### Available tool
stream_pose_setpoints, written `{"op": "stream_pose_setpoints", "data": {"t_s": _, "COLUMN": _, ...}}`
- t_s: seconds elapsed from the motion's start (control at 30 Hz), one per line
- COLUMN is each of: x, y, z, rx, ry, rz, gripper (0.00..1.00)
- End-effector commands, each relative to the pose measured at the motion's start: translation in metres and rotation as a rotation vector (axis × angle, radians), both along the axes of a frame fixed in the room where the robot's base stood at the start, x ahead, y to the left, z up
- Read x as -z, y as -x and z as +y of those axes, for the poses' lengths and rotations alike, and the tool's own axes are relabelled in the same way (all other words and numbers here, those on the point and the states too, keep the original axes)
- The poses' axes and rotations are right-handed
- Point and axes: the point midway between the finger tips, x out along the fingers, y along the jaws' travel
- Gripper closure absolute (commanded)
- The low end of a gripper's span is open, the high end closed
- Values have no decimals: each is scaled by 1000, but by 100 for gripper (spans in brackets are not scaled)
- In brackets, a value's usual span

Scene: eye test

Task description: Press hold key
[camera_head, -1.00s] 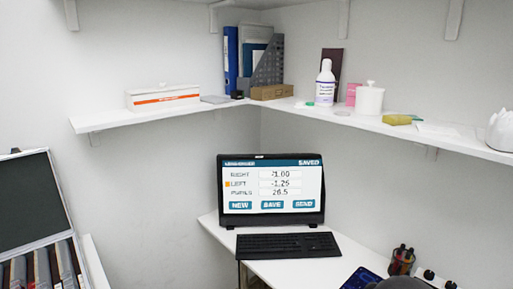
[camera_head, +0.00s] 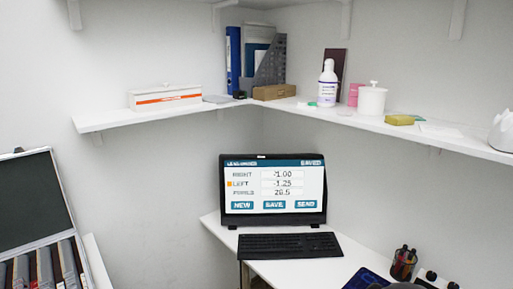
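No key marked hold can be made out. A monitor (camera_head: 272,220) stands on the white corner desk, its screen lit. The screen shows rows RIGHT -1.00, LEFT -1.25 and a third that seems to read PUPILS 26.5, with an orange mark beside LEFT. SAVED shows at top right, and NEW, SAVE and SEND buttons run along the bottom. A black keyboard (camera_head: 290,245) lies in front of it; its key labels are too small to read. My gripper is not in view. A dark rounded shape is cut off at the bottom edge, and I cannot tell what it is.
The white desk (camera_head: 300,268) carries a dark blue flat thing (camera_head: 366,280), a pen cup (camera_head: 403,264) and small dark round things at right. An open case (camera_head: 35,215) stands at left. Above, a wall shelf (camera_head: 150,115) holds a white bottle (camera_head: 327,84), binders and boxes.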

Motion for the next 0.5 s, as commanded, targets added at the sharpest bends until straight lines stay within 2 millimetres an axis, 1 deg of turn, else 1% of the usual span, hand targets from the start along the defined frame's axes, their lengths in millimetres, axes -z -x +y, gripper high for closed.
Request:
{"op": "stream_pose_setpoints", "data": {"t_s": 0.03, "x": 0, "y": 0, "z": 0, "rx": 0, "ry": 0, "rz": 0, "gripper": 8}}
{"op": "stream_pose_setpoints", "data": {"t_s": 0.07, "x": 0, "y": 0, "z": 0, "rx": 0, "ry": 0, "rz": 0, "gripper": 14}}
{"op": "stream_pose_setpoints", "data": {"t_s": 0.1, "x": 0, "y": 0, "z": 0, "rx": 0, "ry": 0, "rz": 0, "gripper": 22}}
{"op": "stream_pose_setpoints", "data": {"t_s": 0.17, "x": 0, "y": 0, "z": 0, "rx": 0, "ry": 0, "rz": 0, "gripper": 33}}
{"op": "stream_pose_setpoints", "data": {"t_s": 0.2, "x": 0, "y": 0, "z": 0, "rx": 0, "ry": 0, "rz": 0, "gripper": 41}}
{"op": "stream_pose_setpoints", "data": {"t_s": 0.27, "x": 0, "y": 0, "z": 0, "rx": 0, "ry": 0, "rz": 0, "gripper": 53}}
{"op": "stream_pose_setpoints", "data": {"t_s": 0.3, "x": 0, "y": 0, "z": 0, "rx": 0, "ry": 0, "rz": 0, "gripper": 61}}
{"op": "stream_pose_setpoints", "data": {"t_s": 0.37, "x": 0, "y": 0, "z": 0, "rx": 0, "ry": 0, "rz": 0, "gripper": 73}}
{"op": "stream_pose_setpoints", "data": {"t_s": 0.4, "x": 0, "y": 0, "z": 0, "rx": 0, "ry": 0, "rz": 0, "gripper": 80}}
{"op": "stream_pose_setpoints", "data": {"t_s": 0.47, "x": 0, "y": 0, "z": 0, "rx": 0, "ry": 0, "rz": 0, "gripper": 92}}
{"op": "stream_pose_setpoints", "data": {"t_s": 0.5, "x": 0, "y": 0, "z": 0, "rx": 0, "ry": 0, "rz": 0, "gripper": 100}}
